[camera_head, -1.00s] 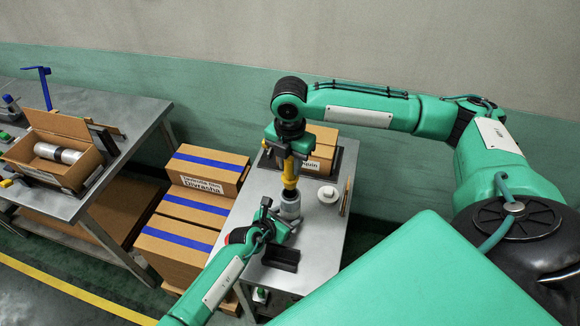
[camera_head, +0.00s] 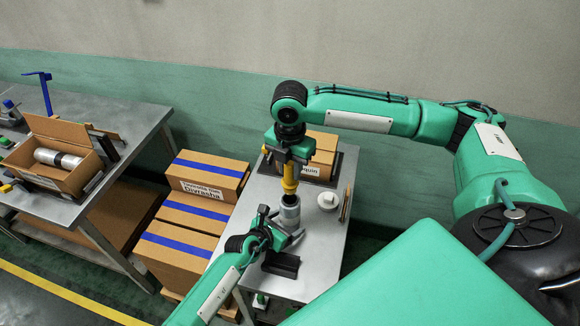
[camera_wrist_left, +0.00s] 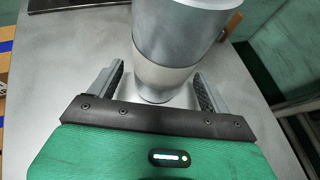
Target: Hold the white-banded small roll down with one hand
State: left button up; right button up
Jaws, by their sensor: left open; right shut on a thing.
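The small roll (camera_head: 290,211), a grey cylinder, stands upright on the small metal table. In the left wrist view, the roll (camera_wrist_left: 180,35) has a pale white band (camera_wrist_left: 163,77) near its lower end. My left gripper (camera_wrist_left: 160,73) is open, low over the table, with one finger on each side of the banded part; contact is not clear. My left gripper in the head view (camera_head: 287,232) is beside the roll's base. My right gripper (camera_head: 289,160) is above the roll, shut on a yellow tool (camera_head: 290,178). The tool's dark lower end meets the roll's top.
The small table (camera_head: 322,232) also carries a white round part (camera_head: 328,198), a black holder (camera_head: 281,264) and a cardboard box (camera_head: 322,155). Blue-taped boxes (camera_head: 190,216) are stacked to its left. A larger bench (camera_head: 125,125) holds an open carton (camera_head: 75,177).

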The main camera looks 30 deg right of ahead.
pick_arm(q)
jog(key=v, duration=1)
jog(key=shift+a+r, duration=0.1)
jog(key=shift+a, duration=0.3)
